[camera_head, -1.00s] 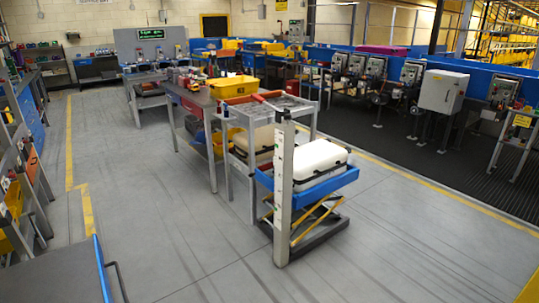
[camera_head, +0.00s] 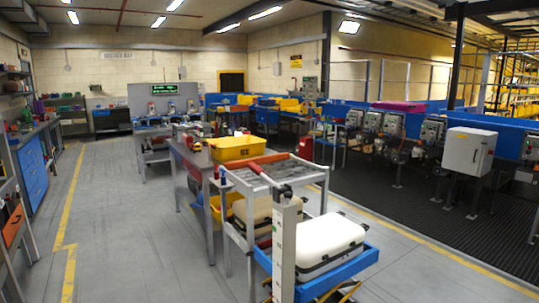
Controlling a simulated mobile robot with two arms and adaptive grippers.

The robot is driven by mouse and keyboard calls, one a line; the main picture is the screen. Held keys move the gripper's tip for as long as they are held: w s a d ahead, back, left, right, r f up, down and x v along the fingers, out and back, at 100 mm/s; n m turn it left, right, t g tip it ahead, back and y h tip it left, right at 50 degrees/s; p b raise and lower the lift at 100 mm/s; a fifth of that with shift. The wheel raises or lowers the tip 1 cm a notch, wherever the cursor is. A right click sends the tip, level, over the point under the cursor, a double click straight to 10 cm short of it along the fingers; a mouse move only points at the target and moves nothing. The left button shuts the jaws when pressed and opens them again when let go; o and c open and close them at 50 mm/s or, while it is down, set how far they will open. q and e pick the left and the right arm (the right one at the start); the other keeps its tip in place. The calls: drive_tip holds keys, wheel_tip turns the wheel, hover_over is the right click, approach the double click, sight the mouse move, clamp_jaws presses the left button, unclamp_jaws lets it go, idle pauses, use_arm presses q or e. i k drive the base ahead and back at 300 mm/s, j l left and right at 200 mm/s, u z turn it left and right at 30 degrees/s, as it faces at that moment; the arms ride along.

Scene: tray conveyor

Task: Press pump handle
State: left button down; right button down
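A pale upright post (camera_head: 283,245) stands at the lower middle of the head view. A bar with a red grip (camera_head: 266,158) runs from a dark joint near the post's top, up and away to the left; I take it as the pump handle. Beside the post is a blue lift platform (camera_head: 345,273) bearing a white case with dark trim (camera_head: 328,240). Part of a yellow brace shows below the platform. The foot of the post is cut off by the picture's lower edge. Neither of my grippers is in view.
A metal frame table (camera_head: 226,225) stands just behind the post, and a workbench with a yellow bin (camera_head: 236,148) is beyond it. Clear grey floor (camera_head: 130,230) lies to the left. A grey cabinet (camera_head: 468,151) and machines line the dark mat at right.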

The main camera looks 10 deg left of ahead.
sight(255, 170)
drive_tip(key=i+u, duration=0.35)
drive_tip(key=i, duration=0.25)
drive_tip(key=i+u, duration=0.35)
drive_tip(key=i, duration=0.25)
drive_tip(key=i+j+z, duration=0.15)
drive_tip(key=i+z, duration=0.2)
drive_tip(key=i+j+z, duration=0.6)
drive_tip(key=i+z, duration=0.15)
drive_tip(key=i, duration=0.05)
